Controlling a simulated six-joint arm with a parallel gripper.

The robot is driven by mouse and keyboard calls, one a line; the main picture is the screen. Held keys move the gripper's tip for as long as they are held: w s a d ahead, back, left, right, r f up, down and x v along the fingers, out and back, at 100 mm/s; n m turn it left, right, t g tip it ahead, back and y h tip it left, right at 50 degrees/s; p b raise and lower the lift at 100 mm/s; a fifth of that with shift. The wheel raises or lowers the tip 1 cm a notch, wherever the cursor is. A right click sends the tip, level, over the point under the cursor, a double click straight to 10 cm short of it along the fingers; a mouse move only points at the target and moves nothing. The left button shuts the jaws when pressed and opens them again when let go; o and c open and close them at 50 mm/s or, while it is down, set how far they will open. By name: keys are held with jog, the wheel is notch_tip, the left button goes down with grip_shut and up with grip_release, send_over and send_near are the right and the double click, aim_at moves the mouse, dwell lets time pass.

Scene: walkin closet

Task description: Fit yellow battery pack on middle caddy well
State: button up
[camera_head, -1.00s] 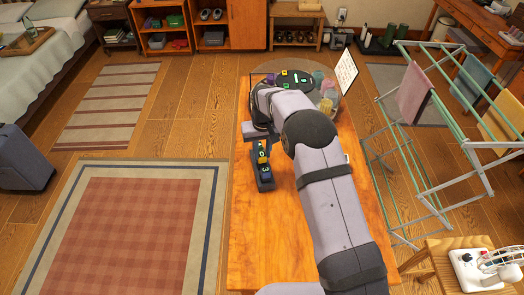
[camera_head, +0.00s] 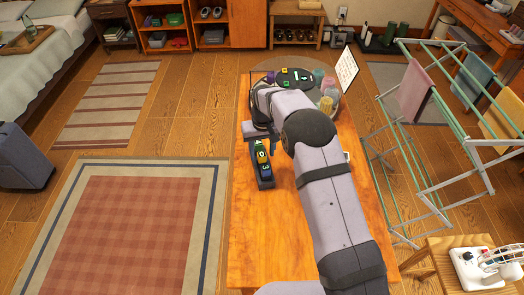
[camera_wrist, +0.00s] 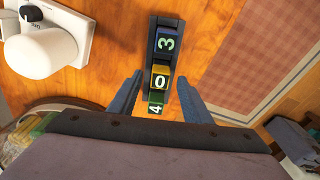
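The dark caddy (camera_head: 266,185) stands on the wooden table with three packs in a row. The yellow battery pack (camera_wrist: 160,80), marked 0, sits in the middle well, between a blue pack (camera_wrist: 167,43) marked 3 and a green pack (camera_wrist: 156,106) marked 4. The yellow pack also shows in the head view (camera_head: 262,157). How deep it sits cannot be told exactly. My gripper (camera_wrist: 158,79) is open, with its two blue-grey fingers spread either side of the row and clear gaps to the yellow pack. In the head view, my arm partly hides the gripper.
A white device (camera_wrist: 45,50) lies on the table, at upper left in the wrist view. A round clear tray with cups (camera_head: 328,95) and a sign (camera_head: 346,71) stand at the table's far end.

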jog(key=shift+r, duration=0.1)
jog(key=shift+s+d+r+b, duration=0.15)
jog(key=shift+r+b, duration=0.5)
jog(key=shift+r, duration=1.15)
jog(key=shift+s+a+r+b, duration=0.15)
jog(key=shift+r+b, duration=0.5)
jog(key=shift+r, duration=1.15)
jog(key=shift+d, duration=0.1)
